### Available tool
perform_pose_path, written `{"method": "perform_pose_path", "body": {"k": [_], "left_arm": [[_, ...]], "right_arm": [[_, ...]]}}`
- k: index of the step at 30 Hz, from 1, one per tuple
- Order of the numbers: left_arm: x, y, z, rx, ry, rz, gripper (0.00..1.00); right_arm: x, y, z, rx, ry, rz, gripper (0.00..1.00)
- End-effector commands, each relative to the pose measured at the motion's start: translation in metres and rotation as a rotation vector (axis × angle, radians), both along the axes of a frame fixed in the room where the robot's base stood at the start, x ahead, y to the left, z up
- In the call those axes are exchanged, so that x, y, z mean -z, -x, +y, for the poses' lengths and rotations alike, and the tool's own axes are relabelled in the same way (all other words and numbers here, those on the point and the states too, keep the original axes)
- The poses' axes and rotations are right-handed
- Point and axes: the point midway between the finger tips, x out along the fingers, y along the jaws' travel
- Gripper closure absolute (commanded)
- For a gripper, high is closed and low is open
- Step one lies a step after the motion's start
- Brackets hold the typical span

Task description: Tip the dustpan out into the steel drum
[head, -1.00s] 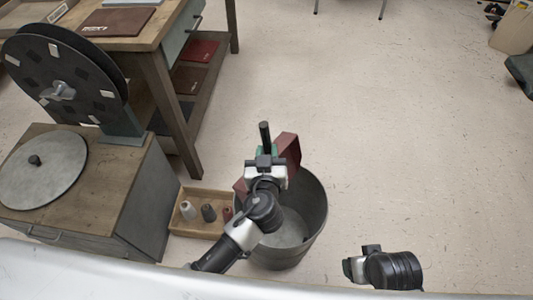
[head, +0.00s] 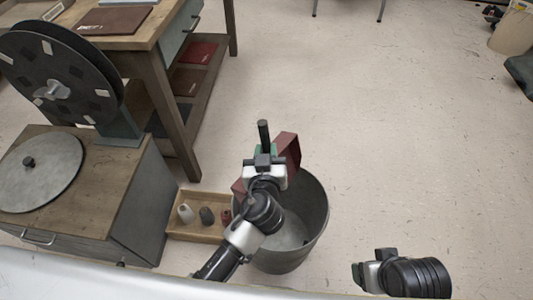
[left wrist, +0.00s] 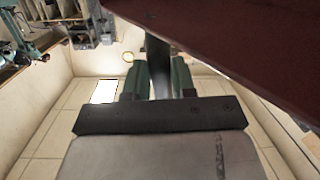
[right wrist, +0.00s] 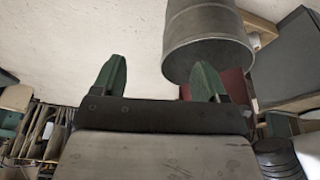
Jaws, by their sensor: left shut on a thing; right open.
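The dark red dustpan (head: 288,151) is over the back left part of the steel drum (head: 315,225), tilted, partly hidden by my left arm. My left gripper (head: 264,153) is shut on its black handle (head: 264,132); the left wrist view shows the handle (left wrist: 158,65) between green fingers and the red pan (left wrist: 250,35) above. The drum stands upright on the floor; the part of its inside bottom that shows looks bare grey. My right gripper (head: 366,272) is open and empty, right of the drum; the right wrist view shows its spread fingers (right wrist: 162,78) and the drum (right wrist: 208,35).
A wooden tray (head: 195,232) with several thread spools sits on the floor left of the drum. A cabinet (head: 140,200) with a large reel (head: 75,85) stands further left, and a wooden workbench (head: 172,110) behind. The floor (head: 420,150) to the right is clear.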

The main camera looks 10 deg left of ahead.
Motion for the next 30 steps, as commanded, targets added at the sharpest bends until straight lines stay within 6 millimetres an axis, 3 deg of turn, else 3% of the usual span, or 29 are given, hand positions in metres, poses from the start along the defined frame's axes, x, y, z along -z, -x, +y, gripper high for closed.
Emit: {"method": "perform_pose_path", "body": {"k": [1, 3, 8, 12, 17, 20, 26, 27, 30], "left_arm": [[-0.016, 0.0, 0.0, -0.001, 0.004, -0.004, 1.0], [-0.018, 0.0, 0.0, -0.001, 0.002, -0.003, 1.0], [0.009, 0.0, 0.0, -0.001, 0.003, -0.002, 1.0], [0.011, 0.0, 0.0, 0.0, 0.002, -0.003, 1.0], [0.013, 0.0, 0.0, 0.0, 0.002, -0.004, 1.0], [0.008, 0.0, 0.0, 0.0, 0.002, -0.004, 1.0], [-0.006, 0.0, 0.0, -0.001, 0.001, -0.003, 1.0], [-0.016, 0.0, 0.0, -0.002, 0.002, -0.004, 1.0], [-0.019, 0.0, 0.0, -0.001, 0.002, -0.003, 1.0]], "right_arm": [[-0.002, -0.002, 0.0, 0.0, 0.001, 0.006, 0.26], [0.005, -0.005, 0.001, -0.001, 0.001, 0.008, 0.26], [0.016, 0.0, 0.0, 0.0, -0.001, -0.007, 0.26], [0.012, -0.03, 0.009, -0.014, -0.036, -0.177, 0.26], [0.007, -0.044, 0.014, -0.022, -0.055, -0.267, 0.26], [0.006, -0.038, 0.012, -0.019, -0.047, -0.231, 0.26], [0.011, -0.005, 0.002, -0.002, -0.006, -0.032, 0.26], [0.004, -0.003, 0.001, -0.002, -0.004, -0.02, 0.26], [0.004, -0.001, 0.0, 0.0, -0.001, -0.004, 0.26]]}}
